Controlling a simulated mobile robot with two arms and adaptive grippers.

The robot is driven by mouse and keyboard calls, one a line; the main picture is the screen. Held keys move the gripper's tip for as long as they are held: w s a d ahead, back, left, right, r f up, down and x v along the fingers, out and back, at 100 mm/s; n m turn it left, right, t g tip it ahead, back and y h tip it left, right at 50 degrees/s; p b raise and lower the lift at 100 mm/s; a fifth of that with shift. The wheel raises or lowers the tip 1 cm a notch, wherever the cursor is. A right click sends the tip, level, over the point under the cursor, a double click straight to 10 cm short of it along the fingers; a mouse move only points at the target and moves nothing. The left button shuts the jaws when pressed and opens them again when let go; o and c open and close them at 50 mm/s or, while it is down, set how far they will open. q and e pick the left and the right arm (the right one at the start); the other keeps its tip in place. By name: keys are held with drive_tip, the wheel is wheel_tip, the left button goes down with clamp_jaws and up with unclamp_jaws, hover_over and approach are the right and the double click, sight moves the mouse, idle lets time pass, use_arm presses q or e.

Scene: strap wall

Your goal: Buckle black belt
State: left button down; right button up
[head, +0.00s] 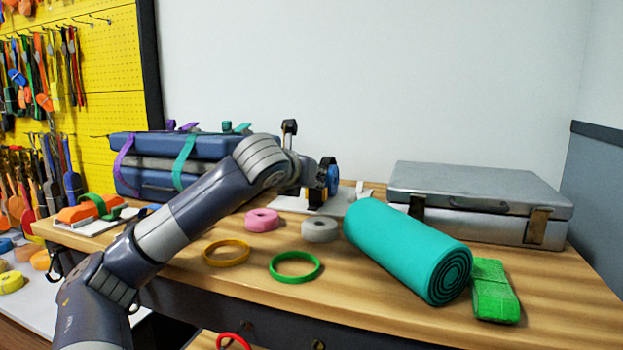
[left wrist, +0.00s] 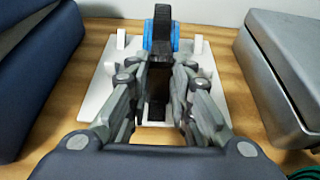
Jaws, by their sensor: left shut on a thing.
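The black belt (left wrist: 162,32) runs upright over a blue rounded piece (left wrist: 175,40) on a white board (left wrist: 97,85), in the left wrist view. A dark length of it continues down between my fingers. My left gripper (left wrist: 169,68) is shut on the black belt, one finger on each side. In the head view my left arm reaches to the back of the table, where the blue piece (head: 333,180) and the white board (head: 345,201) show partly behind it. The buckle cannot be made out. My right gripper is not in view.
A silver case (head: 480,190) stands right of the board, and strapped blue cases (head: 150,182) stand left. A teal roll (head: 400,245), pink roll (head: 262,219), grey roll (head: 320,230), green ring (head: 295,279) and green folded strap (head: 494,290) lie in front.

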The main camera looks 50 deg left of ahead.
use_arm(q)
drive_tip(key=shift+d+f, duration=0.25)
drive_tip(key=shift+f, duration=0.75)
drive_tip(key=c, duration=1.4)
unclamp_jaws()
drive_tip(key=shift+d+r, duration=0.1)
drive_tip(key=shift+s, duration=0.15)
drive_tip(key=shift+a, duration=0.35)
drive_tip(key=shift+s+d+r, duration=0.1)
drive_tip(key=shift+s+r, duration=0.05)
drive_tip(key=shift+r, duration=0.2)
drive_tip(key=v, duration=0.3)
drive_tip(key=shift+s+d+r, duration=0.1)
drive_tip(key=shift+s+r, duration=0.1)
drive_tip(key=shift+r, duration=0.05)
drive_tip(key=shift+v, duration=3.85)
drive_tip(key=shift+f, duration=0.2)
